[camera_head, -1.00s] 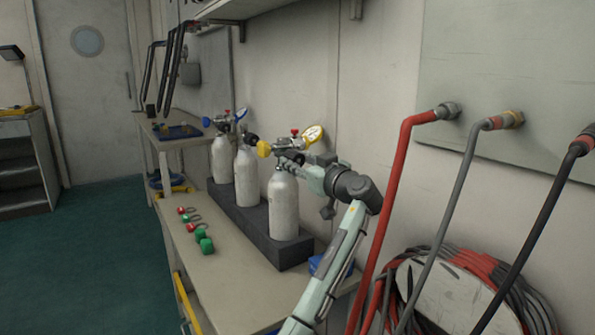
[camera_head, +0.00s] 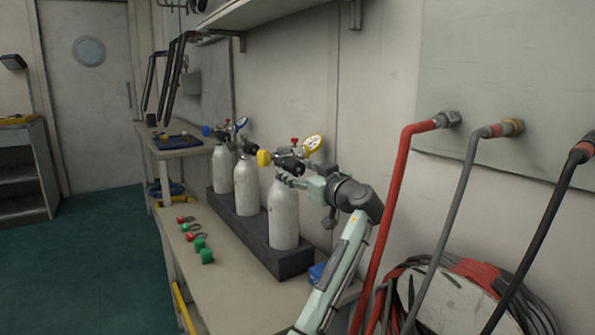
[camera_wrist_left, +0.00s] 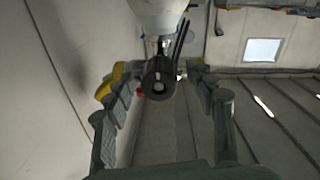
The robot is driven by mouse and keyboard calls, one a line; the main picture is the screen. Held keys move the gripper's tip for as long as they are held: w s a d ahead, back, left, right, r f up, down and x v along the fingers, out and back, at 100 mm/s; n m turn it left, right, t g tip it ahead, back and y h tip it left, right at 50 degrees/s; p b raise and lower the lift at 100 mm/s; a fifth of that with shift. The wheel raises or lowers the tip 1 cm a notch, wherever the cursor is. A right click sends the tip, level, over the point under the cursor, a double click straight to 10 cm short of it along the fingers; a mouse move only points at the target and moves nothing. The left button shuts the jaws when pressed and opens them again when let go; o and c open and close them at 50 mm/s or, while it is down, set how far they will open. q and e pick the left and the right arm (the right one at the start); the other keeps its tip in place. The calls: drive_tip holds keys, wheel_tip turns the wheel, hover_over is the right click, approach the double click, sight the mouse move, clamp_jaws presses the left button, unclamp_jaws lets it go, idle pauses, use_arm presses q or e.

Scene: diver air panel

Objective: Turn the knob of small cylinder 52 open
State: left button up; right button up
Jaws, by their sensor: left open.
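Three white cylinders stand in a dark block (camera_head: 240,222) on the bench; I cannot read any numbers. My right gripper is out of view.
The other two cylinders (camera_head: 246,188) stand farther back in the block. Green and red fittings (camera_head: 203,250) lie on the bench (camera_head: 235,290) in front. Red, grey and black hoses (camera_head: 395,200) hang at the right, close to my left arm.

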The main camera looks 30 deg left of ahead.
use_arm(q)
drive_tip(key=v, duration=1.1)
drive_tip(key=shift+d, duration=0.35)
drive_tip(key=shift+s, duration=0.15)
